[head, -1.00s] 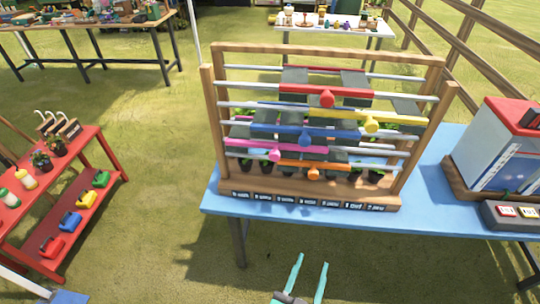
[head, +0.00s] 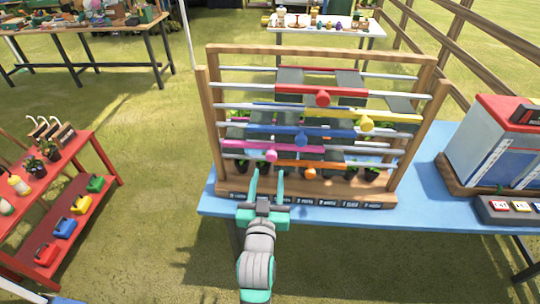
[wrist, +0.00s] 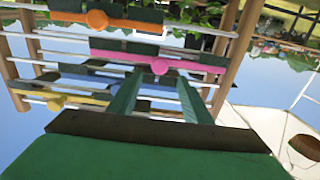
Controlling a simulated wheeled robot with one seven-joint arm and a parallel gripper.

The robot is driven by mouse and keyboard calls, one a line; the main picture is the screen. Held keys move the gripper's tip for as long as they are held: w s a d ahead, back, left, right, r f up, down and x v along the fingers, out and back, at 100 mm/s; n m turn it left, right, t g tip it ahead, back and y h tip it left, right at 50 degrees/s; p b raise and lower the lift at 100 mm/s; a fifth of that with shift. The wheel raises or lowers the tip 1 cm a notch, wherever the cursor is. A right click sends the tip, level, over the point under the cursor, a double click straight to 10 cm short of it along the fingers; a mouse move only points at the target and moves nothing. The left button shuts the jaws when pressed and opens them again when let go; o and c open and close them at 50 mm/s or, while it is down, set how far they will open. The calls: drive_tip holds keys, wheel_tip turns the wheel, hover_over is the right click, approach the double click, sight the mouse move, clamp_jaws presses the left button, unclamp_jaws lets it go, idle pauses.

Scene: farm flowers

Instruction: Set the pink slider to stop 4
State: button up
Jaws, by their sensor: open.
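The pink slider (head: 258,148) is a pink bar with a round knob (head: 271,155), on a rail at the left of the wooden frame (head: 205,125). It also shows in the wrist view (wrist: 180,62), where the picture is upside down. My gripper (head: 267,176) is open and empty, pointing at the frame from in front, with its tips just below and slightly left of the pink knob in the head view. In the wrist view the two green fingers stand apart, below the pink knob, and I see no contact. Stop labels (head: 295,201) line the frame's base, too small to read.
Red (head: 322,92), yellow (head: 375,117), blue (head: 300,132) and orange (head: 300,168) sliders share the frame, with dark panels and potted plants behind. The frame stands on a blue table (head: 420,180). A red-topped box (head: 497,150) stands right; a red shelf (head: 75,215) stands left.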

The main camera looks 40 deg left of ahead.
sight(271, 158)
drive_tip(key=x, duration=0.9)
drive_tip(key=shift+w+a, duration=0.1)
drive_tip(key=shift+w, duration=0.25)
clamp_jaws()
